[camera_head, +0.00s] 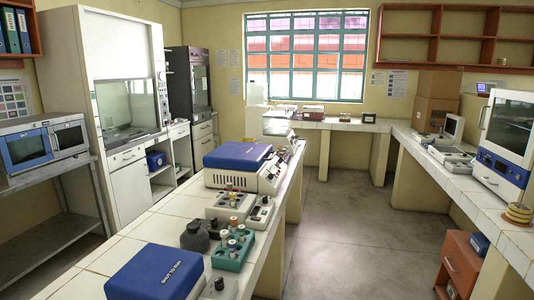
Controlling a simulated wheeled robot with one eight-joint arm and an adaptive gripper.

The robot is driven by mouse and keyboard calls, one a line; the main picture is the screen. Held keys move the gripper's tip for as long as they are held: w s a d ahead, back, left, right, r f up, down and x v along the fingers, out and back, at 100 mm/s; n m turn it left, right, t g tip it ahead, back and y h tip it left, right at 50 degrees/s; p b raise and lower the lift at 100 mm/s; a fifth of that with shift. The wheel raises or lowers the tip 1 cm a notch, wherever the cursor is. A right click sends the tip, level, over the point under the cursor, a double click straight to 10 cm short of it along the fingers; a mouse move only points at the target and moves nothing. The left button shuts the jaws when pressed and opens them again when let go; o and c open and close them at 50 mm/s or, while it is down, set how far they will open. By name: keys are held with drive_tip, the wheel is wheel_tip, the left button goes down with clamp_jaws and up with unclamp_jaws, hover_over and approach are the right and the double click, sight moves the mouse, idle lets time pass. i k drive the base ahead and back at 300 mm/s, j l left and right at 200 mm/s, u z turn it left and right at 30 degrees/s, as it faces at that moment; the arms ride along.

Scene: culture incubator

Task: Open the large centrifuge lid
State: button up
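A large white benchtop machine (228,180) with a flat blue lid (237,155) stands on the middle of the tiled island bench; it looks like the large centrifuge. Its lid lies flat and appears shut. A sloped panel with controls (271,171) is on its right side. A second blue-topped unit (155,273) with white lettering sits nearer, at the bottom of the view, also closed; its lower part is partly cut off. My gripper is not in view, and nothing touches either lid.
More equipment (278,124) stands behind. The floor (345,230) right of the island is clear, up to the right-hand bench (465,193) and orange cabinet (460,263).

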sight(235, 156)
drive_tip(key=i+l+u, duration=0.3)
drive_tip(key=i+l, duration=0.45)
drive_tip(key=i, duration=0.15)
drive_tip(key=i+l+u, duration=0.35)
drive_tip(key=i+l, duration=0.4)
drive_tip(key=l, duration=0.2)
